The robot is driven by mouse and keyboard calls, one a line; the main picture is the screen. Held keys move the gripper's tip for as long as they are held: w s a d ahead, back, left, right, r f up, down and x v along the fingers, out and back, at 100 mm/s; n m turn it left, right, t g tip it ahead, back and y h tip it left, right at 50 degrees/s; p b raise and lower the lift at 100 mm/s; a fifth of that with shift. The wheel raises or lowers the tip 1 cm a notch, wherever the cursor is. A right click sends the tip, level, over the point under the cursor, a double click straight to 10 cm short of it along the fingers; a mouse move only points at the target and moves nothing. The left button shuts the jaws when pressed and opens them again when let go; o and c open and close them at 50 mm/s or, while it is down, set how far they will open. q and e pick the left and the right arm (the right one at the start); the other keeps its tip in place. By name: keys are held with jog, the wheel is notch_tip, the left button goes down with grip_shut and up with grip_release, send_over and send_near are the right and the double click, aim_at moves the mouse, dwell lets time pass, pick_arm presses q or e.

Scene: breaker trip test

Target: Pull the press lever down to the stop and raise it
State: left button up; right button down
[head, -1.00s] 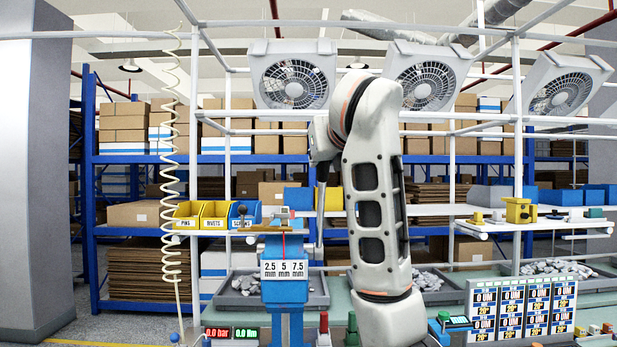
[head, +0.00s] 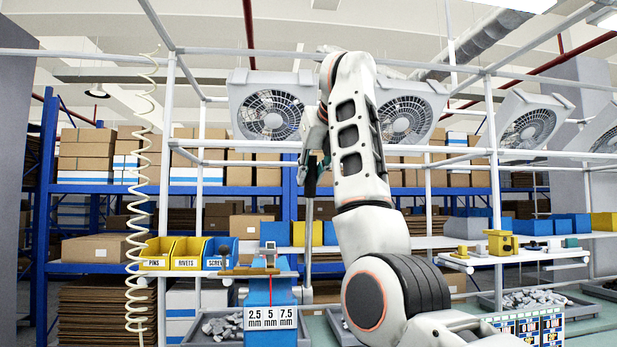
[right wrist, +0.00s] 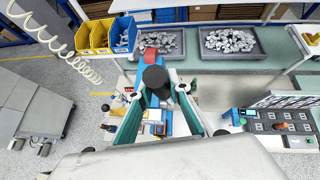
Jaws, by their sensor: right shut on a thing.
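The blue press (head: 271,288) stands left of centre in the head view, with a white 2.5, 5 and 7.5 mm scale plate on its front. Its lever (head: 308,235) is a grey rod that stands upright just right of the press, with a dark grip at the top. My right gripper (head: 314,165) is high above the press, at the lever's dark grip. In the right wrist view, the fingers of my right gripper (right wrist: 158,92) are closed around the round black lever grip (right wrist: 155,76). My left gripper is out of view.
Yellow and blue bins (head: 188,253) stand left of the press. Trays of metal parts (right wrist: 235,42) lie behind it. A coiled hose (head: 140,200) hangs at the left. A panel with small displays (head: 530,328) is at the right. White frame posts stand behind the lever.

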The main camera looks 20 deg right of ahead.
dwell(0.4)
jog(key=c, duration=1.8)
grip_release()
jog(key=shift+w, duration=0.1)
jog(key=shift+c, duration=0.2)
jog(key=v, duration=1.2)
